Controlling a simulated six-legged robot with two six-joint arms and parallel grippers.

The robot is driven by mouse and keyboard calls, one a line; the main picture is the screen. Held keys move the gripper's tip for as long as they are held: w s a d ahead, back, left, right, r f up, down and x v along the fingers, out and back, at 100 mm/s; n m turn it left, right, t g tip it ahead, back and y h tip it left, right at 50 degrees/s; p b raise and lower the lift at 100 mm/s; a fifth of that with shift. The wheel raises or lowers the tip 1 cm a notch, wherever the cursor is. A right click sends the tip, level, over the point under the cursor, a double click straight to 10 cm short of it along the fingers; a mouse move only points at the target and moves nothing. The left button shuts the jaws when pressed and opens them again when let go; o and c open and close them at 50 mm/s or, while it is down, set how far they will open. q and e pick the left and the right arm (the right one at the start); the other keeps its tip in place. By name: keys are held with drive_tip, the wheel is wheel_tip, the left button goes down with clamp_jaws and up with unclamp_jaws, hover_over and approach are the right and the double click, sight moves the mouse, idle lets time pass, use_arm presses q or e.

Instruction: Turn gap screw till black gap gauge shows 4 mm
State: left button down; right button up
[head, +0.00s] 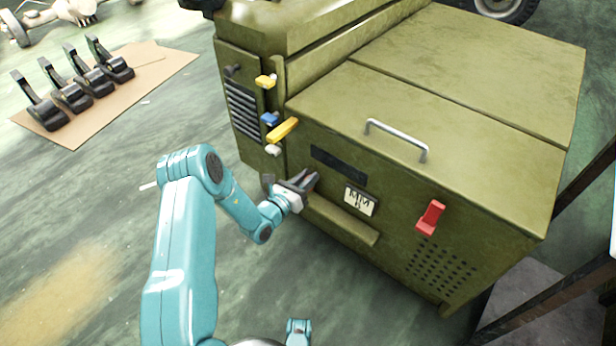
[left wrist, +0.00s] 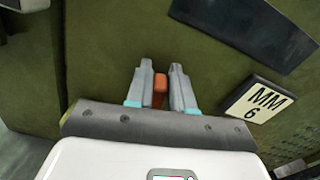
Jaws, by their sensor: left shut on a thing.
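The black gap gauge (head: 359,201) sits on the front of the olive-green machine, with a white face. In the left wrist view the gauge (left wrist: 262,102) reads "MM 6". My left gripper (head: 310,179) is at the machine front, just left of the gauge. In the left wrist view my left gripper (left wrist: 161,72) is shut on a small orange-brown piece, which looks like the gap screw (left wrist: 160,91). Most of the screw is hidden between the fingers, and it cannot be seen in the head view.
The machine (head: 450,85) has a dark slot (head: 338,165) above the gauge, a ledge (head: 343,221) below, a red lever (head: 430,217) at right and yellow levers (head: 282,130) at left. Several black parts (head: 68,92) lie on cardboard (head: 160,70). The floor at left is mostly clear.

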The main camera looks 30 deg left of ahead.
use_arm(q)
drive_tip(key=n, duration=0.2)
drive_tip(key=n+p, duration=0.1)
drive_tip(key=n, duration=0.1)
drive_tip(key=shift+a+f+n, duration=0.2)
drive_tip(key=shift+a+n, duration=0.1)
drive_tip(key=shift+a, duration=0.1)
drive_tip(key=shift+a+f+n+p, duration=0.1)
drive_tip(key=shift+f+n+p, duration=0.1)
drive_tip(key=shift+n, duration=0.6)
drive_tip(key=shift+a+f+n+p, duration=0.1)
drive_tip(key=shift+n+p, duration=0.15)
drive_tip(key=shift+n, duration=0.55)
drive_tip(key=shift+a+f+n+p, duration=0.1)
drive_tip(key=shift+f+n+p, duration=0.1)
drive_tip(key=shift+n, duration=0.6)
use_arm(e)
drive_tip(key=shift+s+a+r+g, duration=0.1)
drive_tip(key=shift+s+r+g, duration=0.1)
drive_tip(key=shift+s+r, duration=0.4)
drive_tip(key=shift+s+a+r+g, duration=0.1)
drive_tip(key=shift+s+r+g, duration=0.2)
drive_tip(key=shift+r, duration=0.45)
use_arm(q)
drive_tip(key=c, duration=1.1)
unclamp_jaws()
drive_tip(key=shift+r, duration=0.1)
